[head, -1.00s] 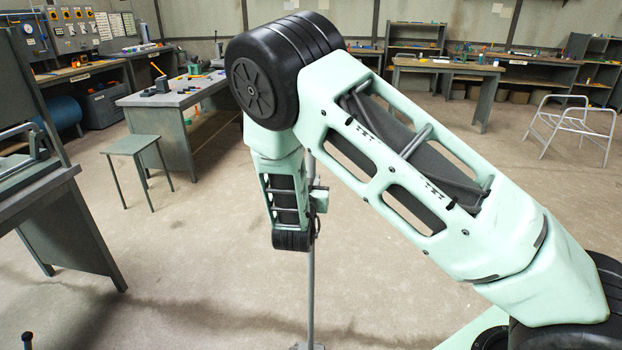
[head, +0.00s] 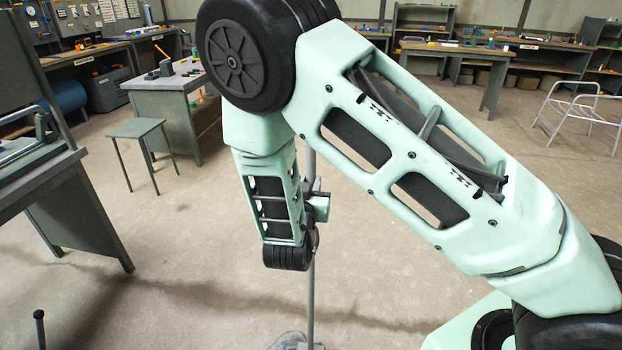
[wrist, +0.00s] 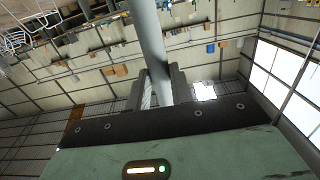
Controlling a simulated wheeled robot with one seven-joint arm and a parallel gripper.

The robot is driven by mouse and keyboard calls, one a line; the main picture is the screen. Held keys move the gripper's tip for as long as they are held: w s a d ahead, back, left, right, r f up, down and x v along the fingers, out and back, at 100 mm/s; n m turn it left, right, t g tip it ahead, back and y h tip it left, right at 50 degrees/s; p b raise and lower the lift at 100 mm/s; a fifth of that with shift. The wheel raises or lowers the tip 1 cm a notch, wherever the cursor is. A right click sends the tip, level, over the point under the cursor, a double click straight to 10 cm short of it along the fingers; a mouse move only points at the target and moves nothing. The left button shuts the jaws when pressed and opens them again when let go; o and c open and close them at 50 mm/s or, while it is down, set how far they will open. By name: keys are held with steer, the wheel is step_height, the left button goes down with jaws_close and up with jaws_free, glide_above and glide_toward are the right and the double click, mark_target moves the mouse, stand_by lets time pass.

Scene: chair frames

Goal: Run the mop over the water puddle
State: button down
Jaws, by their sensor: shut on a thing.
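The mop shows as a thin grey upright pole (head: 311,285) in the head view, just right of my forearm's lower end. Its foot is at the bottom edge, where the mop head is mostly cut off. My gripper (wrist: 158,88) is shut on the mop's pole, which also fills the upper middle of the wrist view (wrist: 148,35). In the head view my arm hides most of the gripper.
A stool (head: 136,130) and a grey workbench (head: 172,108) stand at left behind my arm. Another bench (head: 98,205) is at the near left. A white metal chair frame (head: 578,112) stands at far right. The middle floor is open.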

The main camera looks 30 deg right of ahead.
steer(key=shift+v, duration=1.4)
steer(key=shift+r, duration=0.1)
steer(key=w+d+r+p, duration=0.2)
steer(key=w+d+r, duration=0.3)
steer(key=w+d, duration=0.3)
steer(key=shift+w+d, duration=0.2)
steer(key=shift+w, duration=1.5)
